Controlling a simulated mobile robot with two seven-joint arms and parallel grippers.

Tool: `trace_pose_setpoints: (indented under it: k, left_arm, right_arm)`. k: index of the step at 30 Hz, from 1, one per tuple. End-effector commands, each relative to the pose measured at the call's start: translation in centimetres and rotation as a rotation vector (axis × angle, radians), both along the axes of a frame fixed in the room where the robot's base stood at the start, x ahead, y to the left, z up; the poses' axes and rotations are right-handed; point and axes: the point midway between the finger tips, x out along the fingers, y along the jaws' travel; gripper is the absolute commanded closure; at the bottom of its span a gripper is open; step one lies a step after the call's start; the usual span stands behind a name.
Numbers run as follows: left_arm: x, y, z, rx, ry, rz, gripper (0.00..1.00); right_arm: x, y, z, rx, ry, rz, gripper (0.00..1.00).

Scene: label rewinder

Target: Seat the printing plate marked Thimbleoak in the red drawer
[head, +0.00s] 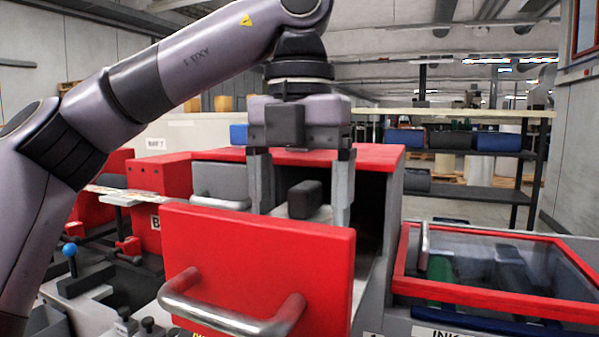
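The red drawer (260,250) is pulled out toward me, with its red front and metal bar handle facing the camera. My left gripper (302,213) points down over the open drawer, behind its front panel. Its two fingers are spread apart, and their tips are near or behind the panel's top edge. A dark grey block-like grip (305,199) on a grey base shows between the fingers, with gaps on both sides. I cannot tell whether it belongs to the printing plate. No Thimbleoak marking is legible, and the drawer's inside is mostly hidden. My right gripper is out of view.
The red-topped cabinet (380,155) stands behind the drawer. To the right is a red-framed clear lid (455,294) with a metal handle. Machine parts and a blue-knobbed lever (70,250) lie at left. A shelf rack (460,113) stands at the back.

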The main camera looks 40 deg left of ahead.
Motion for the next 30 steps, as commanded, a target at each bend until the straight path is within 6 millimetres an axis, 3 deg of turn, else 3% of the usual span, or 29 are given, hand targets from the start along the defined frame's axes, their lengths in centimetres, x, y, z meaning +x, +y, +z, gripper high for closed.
trace_pose_setpoints:
  k: [8, 12, 30]
  left_arm:
    - [0.0, 0.0, -2.8, -0.001, 0.001, -0.002, 0.57]
    - [0.0, 0.0, -4.1, -0.001, -0.002, 0.0, 0.57]
    - [0.0, 0.0, -4.7, -0.001, -0.002, 0.0, 0.57]
  right_arm:
    - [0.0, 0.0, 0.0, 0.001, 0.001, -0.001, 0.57]
    - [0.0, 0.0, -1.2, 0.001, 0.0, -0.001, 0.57]
    - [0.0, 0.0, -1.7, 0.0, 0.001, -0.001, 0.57]
